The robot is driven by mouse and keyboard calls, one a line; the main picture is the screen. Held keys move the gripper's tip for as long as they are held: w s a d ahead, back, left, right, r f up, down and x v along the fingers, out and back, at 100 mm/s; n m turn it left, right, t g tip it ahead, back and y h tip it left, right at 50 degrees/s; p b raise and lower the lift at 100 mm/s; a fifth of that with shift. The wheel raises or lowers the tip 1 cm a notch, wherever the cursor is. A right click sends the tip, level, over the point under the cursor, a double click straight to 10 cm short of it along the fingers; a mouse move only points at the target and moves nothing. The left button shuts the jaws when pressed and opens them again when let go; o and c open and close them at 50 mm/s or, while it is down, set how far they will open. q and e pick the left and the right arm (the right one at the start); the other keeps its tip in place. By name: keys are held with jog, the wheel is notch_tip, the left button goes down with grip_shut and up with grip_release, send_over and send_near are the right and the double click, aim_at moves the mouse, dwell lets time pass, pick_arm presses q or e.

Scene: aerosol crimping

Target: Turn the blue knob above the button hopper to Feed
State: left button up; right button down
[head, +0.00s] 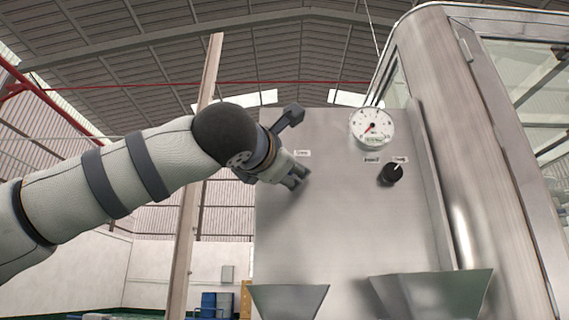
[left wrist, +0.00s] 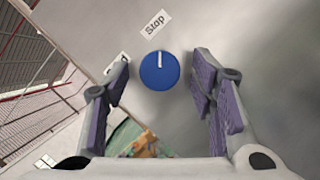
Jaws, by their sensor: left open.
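The blue knob (left wrist: 160,70) shows in the left wrist view on a grey metal panel. Its white pointer line points up, roughly toward the "Stop" label (left wrist: 155,22). A second label (left wrist: 117,62) left of the knob is partly hidden by a finger. My left gripper (left wrist: 160,95) is open, its two fingers on either side of the knob with gaps; I cannot tell how far the tips are from the panel. In the head view my left gripper (head: 300,176) is at the panel and hides the knob. The left hopper (head: 290,298) is below it. My right gripper is not in view.
A white gauge (head: 372,127) and a black knob (head: 391,174) are on the panel (head: 340,220) to the right. A second hopper (head: 432,292) stands at lower right. A steel-framed glass cabinet (head: 470,130) rises at the right. A post (head: 196,180) stands left of the panel.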

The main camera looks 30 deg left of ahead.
pick_arm(q)
jog(key=c, duration=1.1)
jog(key=shift+c, duration=0.2)
jog(key=shift+w+n, duration=0.1)
jog(key=shift+n, duration=0.2)
jog(key=shift+w+d+n+g+y, duration=0.15)
jog(key=shift+n+g+y, duration=1.2)
jog(key=shift+n, duration=2.75)
jog(key=shift+d+n+g+y, duration=0.2)
jog(key=shift+n+g+y, duration=0.2)
jog(key=shift+n+y, duration=2.8)
jog(key=shift+w+d+n+g+y, duration=0.15)
jog(key=shift+n+g+y, duration=0.7)
jog(key=shift+n, duration=4.15)
jog(key=shift+s+n, duration=0.1)
jog(key=shift+n, duration=0.2)
